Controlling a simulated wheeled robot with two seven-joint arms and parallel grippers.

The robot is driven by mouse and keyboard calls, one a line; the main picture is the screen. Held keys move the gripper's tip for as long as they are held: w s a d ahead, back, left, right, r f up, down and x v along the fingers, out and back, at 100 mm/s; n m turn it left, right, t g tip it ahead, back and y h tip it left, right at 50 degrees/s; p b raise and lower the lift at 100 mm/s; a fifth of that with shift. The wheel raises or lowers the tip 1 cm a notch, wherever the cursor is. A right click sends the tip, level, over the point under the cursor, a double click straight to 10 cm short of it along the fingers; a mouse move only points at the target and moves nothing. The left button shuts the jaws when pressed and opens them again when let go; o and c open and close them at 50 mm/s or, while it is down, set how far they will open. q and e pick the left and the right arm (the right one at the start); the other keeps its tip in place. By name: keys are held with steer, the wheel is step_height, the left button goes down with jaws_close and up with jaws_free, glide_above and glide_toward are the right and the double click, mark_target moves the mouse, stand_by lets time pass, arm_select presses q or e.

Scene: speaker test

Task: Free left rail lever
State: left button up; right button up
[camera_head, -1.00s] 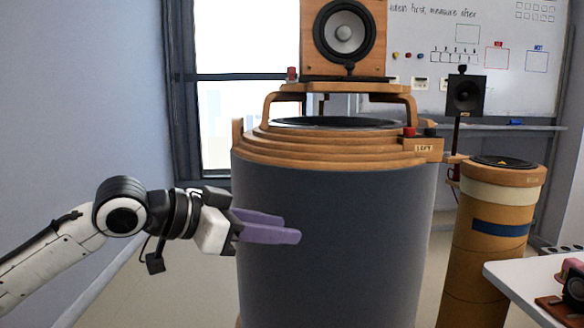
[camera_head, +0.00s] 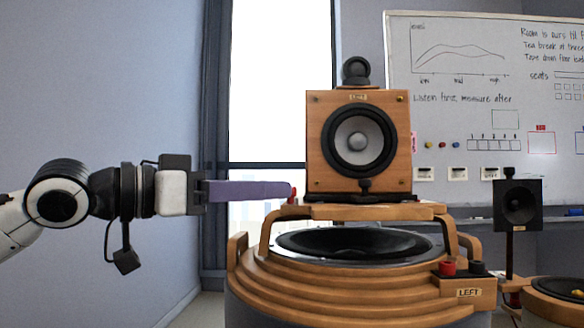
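A wooden speaker (camera_head: 358,145) with a "LEFT" label stands on a wooden bridge (camera_head: 415,211) over a big round woofer drum. A small red piece (camera_head: 293,195), which looks like the rail lever, is at the bridge's left end. My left gripper (camera_head: 284,189) comes in level from the left, its purple fingers pointing right. The fingertips are right by the red piece and overlap it in view; I cannot tell whether they touch. The fingers line up one behind the other, so the gap between them is hidden. My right gripper is out of view.
The stepped wooden drum top (camera_head: 330,300) with a black cone (camera_head: 350,243) lies below the bridge. Red and black terminals sit on a "LEFT" block (camera_head: 468,292) at its right. A small black speaker (camera_head: 517,204) stands further right. The space left of the drum is clear.

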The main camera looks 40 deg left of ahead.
arm_select(q)
steer(key=shift+p+x, duration=1.7)
steer(key=shift+x, duration=0.9)
jaws_close()
